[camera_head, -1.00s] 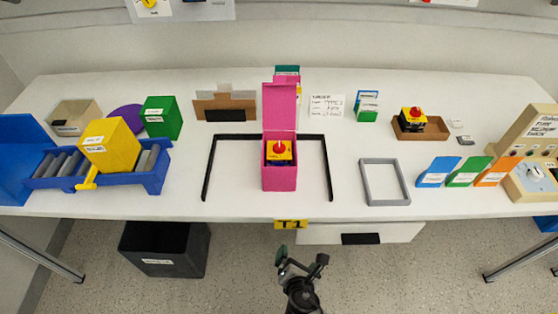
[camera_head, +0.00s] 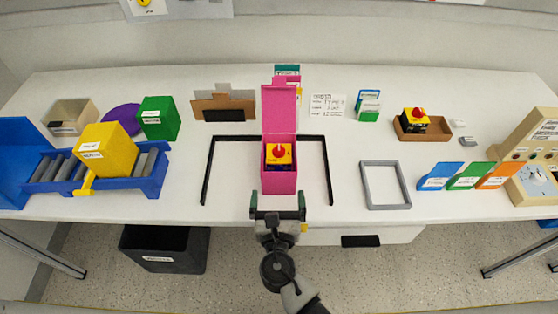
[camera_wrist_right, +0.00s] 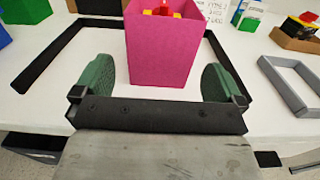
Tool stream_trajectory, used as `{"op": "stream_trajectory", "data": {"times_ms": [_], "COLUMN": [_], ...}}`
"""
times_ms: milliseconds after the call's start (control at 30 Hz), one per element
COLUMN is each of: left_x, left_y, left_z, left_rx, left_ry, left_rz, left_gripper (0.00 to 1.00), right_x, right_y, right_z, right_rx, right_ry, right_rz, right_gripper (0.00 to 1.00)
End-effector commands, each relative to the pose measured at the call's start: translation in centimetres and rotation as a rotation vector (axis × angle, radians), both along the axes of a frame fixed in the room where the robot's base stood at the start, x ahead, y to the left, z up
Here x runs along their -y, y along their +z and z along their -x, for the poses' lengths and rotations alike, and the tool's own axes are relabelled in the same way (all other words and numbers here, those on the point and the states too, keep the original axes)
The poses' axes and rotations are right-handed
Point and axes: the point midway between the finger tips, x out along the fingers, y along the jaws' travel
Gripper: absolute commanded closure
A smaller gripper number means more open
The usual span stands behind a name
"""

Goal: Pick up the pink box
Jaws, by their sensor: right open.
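The pink box (camera_head: 279,182) stands upright on the white table inside a black frame, with its lid (camera_head: 279,108) raised at the back. A yellow block with a red button (camera_head: 279,152) sits inside it. The box also shows in the right wrist view (camera_wrist_right: 163,50). My right gripper (camera_head: 278,202) is open and empty at the table's front edge, just in front of the box. In the right wrist view its green fingertips (camera_wrist_right: 160,80) stand wide apart, one to each side of the box's lower front, not touching it. My left gripper is not in view.
The black frame (camera_head: 207,168) is open at the front. A grey frame (camera_head: 386,185) lies to the right, with coloured cards (camera_head: 468,176) beyond it. A blue roller tray (camera_head: 150,184) with a yellow box (camera_head: 107,150) is at the left. A black bin (camera_head: 165,248) stands on the floor.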

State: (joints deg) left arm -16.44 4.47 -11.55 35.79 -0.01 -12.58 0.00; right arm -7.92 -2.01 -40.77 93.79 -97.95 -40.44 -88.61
Motion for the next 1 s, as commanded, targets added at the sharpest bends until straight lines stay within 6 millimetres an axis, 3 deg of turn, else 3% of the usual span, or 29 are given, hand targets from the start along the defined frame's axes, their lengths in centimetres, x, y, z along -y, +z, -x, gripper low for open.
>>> {"op": "stream_trajectory", "data": {"times_ms": [133,333,633,967,1000], "left_x": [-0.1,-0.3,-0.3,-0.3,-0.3], "left_y": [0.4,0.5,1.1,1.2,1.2], "left_z": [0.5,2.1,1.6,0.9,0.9], "left_rx": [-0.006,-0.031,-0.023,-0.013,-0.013], "left_ry": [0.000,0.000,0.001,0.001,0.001], "left_rz": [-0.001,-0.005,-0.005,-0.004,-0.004], "left_gripper": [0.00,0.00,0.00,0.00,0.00], "right_x": [0.0,0.1,0.2,0.2,0.2], "right_y": [0.2,0.0,-0.1,-0.3,-0.3], "right_z": [-2.6,-4.2,-8.3,-9.1,-9.1], "right_rx": [0.001,-0.001,0.000,-0.002,-0.002], "right_ry": [-0.001,-0.001,0.000,0.001,0.001], "right_rz": [-0.001,-0.002,-0.001,-0.003,-0.003], "right_gripper": [0.00,0.00,0.00,0.00,0.05]}}
